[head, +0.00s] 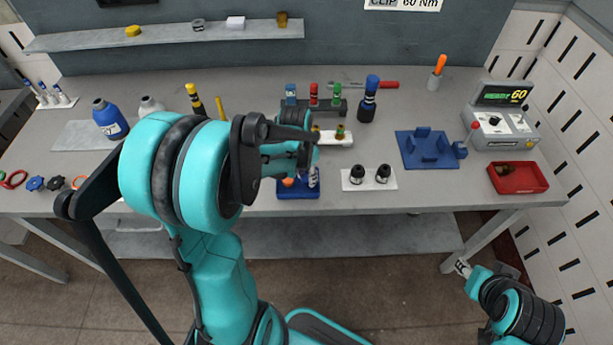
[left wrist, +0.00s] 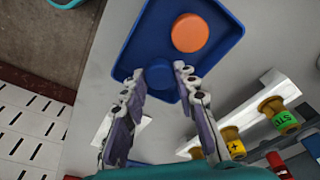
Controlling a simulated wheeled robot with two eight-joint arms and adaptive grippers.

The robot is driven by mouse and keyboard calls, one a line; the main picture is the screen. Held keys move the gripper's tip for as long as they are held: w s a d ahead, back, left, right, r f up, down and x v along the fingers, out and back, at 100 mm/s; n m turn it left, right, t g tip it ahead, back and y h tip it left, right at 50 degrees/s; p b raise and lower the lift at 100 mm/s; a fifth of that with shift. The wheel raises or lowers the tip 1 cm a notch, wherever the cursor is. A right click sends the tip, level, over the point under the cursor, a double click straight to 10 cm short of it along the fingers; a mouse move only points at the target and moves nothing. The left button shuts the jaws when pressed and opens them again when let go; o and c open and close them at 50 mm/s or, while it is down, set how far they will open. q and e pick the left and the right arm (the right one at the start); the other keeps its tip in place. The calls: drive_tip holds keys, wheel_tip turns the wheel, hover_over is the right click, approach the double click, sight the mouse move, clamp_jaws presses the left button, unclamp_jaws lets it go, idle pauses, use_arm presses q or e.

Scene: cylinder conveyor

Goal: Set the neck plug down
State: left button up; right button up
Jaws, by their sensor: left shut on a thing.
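My left gripper (left wrist: 165,74) points down at the small blue tray (left wrist: 222,22) and is shut on a blue round plug (left wrist: 161,77), which I take for the neck plug. The plug is at the tray's near end; whether it touches the tray floor cannot be told. An orange round plug (left wrist: 190,33) lies in the same tray, beside it. In the head view the left gripper (head: 307,178) is over the blue tray (head: 298,194), and my arm hides part of it. My right gripper (head: 463,267) is low at the right, off the table, its fingers too small to read.
A white block (head: 332,138) with brass fittings stands just behind the tray. A white plate (head: 369,184) with two black knobs is to its right. Further right are a blue fixture (head: 427,150), a red bin (head: 518,177) and a tester reading READY 60 (head: 500,120).

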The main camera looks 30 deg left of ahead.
use_arm(q)
drive_tip(key=o, duration=0.5)
drive_tip(key=shift+f, duration=0.1)
drive_tip(key=shift+r, duration=0.3)
wheel_tip(320, 180, up, 11)
drive_tip(key=s+p, duration=0.2)
drive_tip(key=p, duration=0.2)
drive_tip(key=s+d+r+n+t, duration=0.2)
drive_tip(key=s+d+r+t, duration=0.2)
drive_tip(key=s+d, duration=0.5)
drive_tip(key=shift+d+n+t, duration=0.3)
drive_tip(key=shift+d+t, duration=0.4)
drive_tip(key=shift+d, duration=0.15)
